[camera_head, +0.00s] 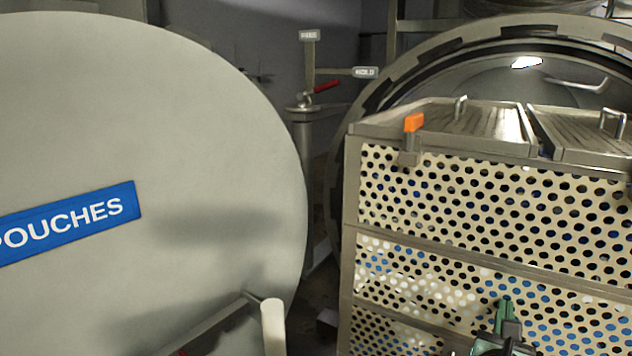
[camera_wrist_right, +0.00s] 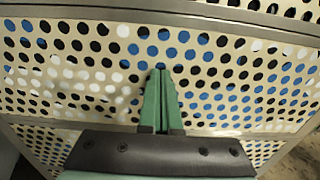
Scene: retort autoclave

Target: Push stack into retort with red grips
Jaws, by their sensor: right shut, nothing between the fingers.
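The stack (camera_head: 480,262) is a tall cart of cream perforated panels in a grey frame, with blue showing through some holes. It stands in front of the round opening of the retort (camera_head: 375,100). My right gripper (camera_head: 505,308) is low in front of the stack's near face. Its green fingers are shut and empty, and in the right wrist view (camera_wrist_right: 161,80) the tips point at the perforated panel (camera_wrist_right: 100,80). I cannot tell whether they touch it. An orange latch (camera_head: 414,122) sits on the stack's top edge. No red grips show clearly on the stack. My left gripper is out of view.
The large grey retort door (camera_head: 160,120) with a blue POUCHES label (camera_head: 70,222) stands open at left, with a pale handle (camera_head: 273,328) low on it. A post with a red lever (camera_head: 326,87) stands between door and retort. Handled lids (camera_head: 480,122) top the stack.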

